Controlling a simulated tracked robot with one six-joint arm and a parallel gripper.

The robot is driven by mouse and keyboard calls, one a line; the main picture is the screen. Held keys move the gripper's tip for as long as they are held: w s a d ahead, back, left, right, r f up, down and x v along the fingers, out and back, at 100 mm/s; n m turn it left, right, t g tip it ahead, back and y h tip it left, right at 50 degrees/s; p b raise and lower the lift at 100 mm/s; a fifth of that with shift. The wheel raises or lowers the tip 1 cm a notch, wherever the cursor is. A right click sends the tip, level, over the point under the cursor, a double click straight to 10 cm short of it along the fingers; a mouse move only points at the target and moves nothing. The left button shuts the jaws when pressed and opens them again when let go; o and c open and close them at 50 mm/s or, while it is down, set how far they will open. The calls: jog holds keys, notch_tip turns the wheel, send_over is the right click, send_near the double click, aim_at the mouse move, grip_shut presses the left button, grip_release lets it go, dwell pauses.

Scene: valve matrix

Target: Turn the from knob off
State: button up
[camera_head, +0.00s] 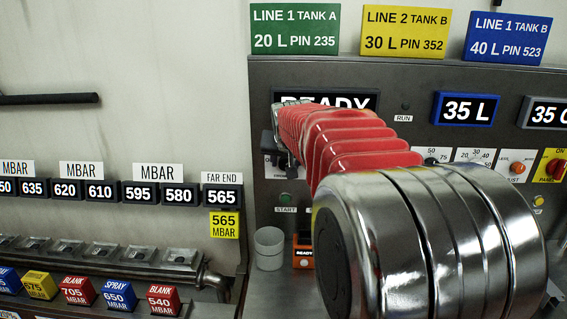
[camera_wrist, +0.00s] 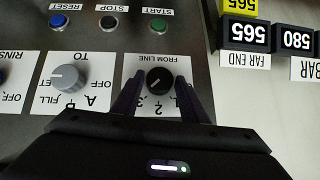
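The from knob (camera_wrist: 160,79) is a dark round knob on a white plate marked "FROM LINE", seen upside down in the wrist view. The numbers 1, 2 and 3 are partly visible on the plate. A small pale mark shows on the knob, but I cannot tell its setting for sure. My gripper (camera_wrist: 159,88) is open, with one dark finger on each side of the knob and gaps between. I cannot tell how deep the fingers reach. In the head view my red and silver arm covers the knob and most of the gripper.
Beside the from knob is a grey "TO" knob (camera_wrist: 69,78). A green start button (camera_wrist: 158,25), a black stop button (camera_wrist: 108,22) and a blue reset button (camera_wrist: 59,21) line the panel. In the head view a whitish cup (camera_head: 269,248) stands left of my arm.

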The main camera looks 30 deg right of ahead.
jog(key=c, duration=0.7)
jog(key=shift+a, duration=0.15)
